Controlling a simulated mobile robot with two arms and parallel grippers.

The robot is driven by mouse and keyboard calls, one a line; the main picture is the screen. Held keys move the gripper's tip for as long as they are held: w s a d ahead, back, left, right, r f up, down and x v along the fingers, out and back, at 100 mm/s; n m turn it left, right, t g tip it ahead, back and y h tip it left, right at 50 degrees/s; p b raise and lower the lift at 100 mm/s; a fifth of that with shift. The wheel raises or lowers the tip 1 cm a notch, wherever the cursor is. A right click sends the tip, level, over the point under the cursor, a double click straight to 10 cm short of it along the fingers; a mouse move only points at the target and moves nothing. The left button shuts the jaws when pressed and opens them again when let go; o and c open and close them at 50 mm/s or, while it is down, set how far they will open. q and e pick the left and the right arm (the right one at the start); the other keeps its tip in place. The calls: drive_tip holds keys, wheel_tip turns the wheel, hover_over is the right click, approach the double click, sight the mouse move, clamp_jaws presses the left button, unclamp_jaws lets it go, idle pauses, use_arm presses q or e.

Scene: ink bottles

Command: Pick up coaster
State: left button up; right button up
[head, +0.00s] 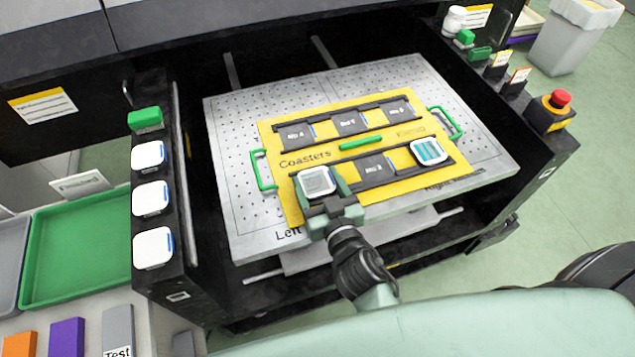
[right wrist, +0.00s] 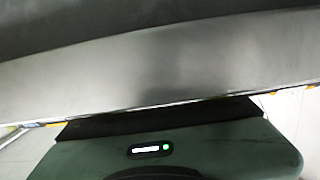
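A pale square coaster (head: 316,181) is at the front left slot of the yellow coaster board (head: 411,164). My right gripper (head: 318,186) is at this coaster, with its green fingers along the coaster's sides. I cannot tell whether they press on it, or whether it is lifted off the board. A second coaster (head: 429,152), with teal stripes, sits in the front right slot. In the right wrist view a broad grey surface (right wrist: 160,65) close to the camera hides most of the scene. My left gripper is not in view.
The board has green handles and dark slots, and lies on a perforated metal plate (head: 235,160) in a black drawer. Three white squares (head: 149,156) line the left ledge by a green tray (head: 80,250). A red button (head: 560,98) is on the right ledge.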

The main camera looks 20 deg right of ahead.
sight(317, 183)
drive_tip(key=shift+s+f, duration=0.15)
drive_tip(key=shift+f, duration=0.2)
drive_tip(key=c, duration=0.5)
drive_tip(key=shift+r, duration=0.15)
drive_tip(key=shift+r, duration=0.35)
wheel_tip(317, 183, up, 18)
drive_tip(key=r+p, duration=0.1)
drive_tip(key=p, duration=0.2)
drive_tip(key=s+d+f, duration=0.2)
drive_tip(key=d, duration=0.4)
drive_tip(key=a+n+g+y, duration=0.3)
drive_tip(key=a+n+y, duration=0.1)
drive_tip(key=a, duration=0.1)
drive_tip(key=a+r+n+g+y, duration=0.1)
drive_tip(key=a+n+g+y, duration=0.2)
drive_tip(key=a+n+y, duration=0.1)
drive_tip(key=a+n+g+y, duration=0.3)
drive_tip(key=a+n+y, duration=0.1)
drive_tip(key=a, duration=0.4)
drive_tip(key=shift+w+r+y, duration=0.15)
drive_tip(key=shift+r+y, duration=0.25)
drive_tip(key=shift+y, duration=0.5)
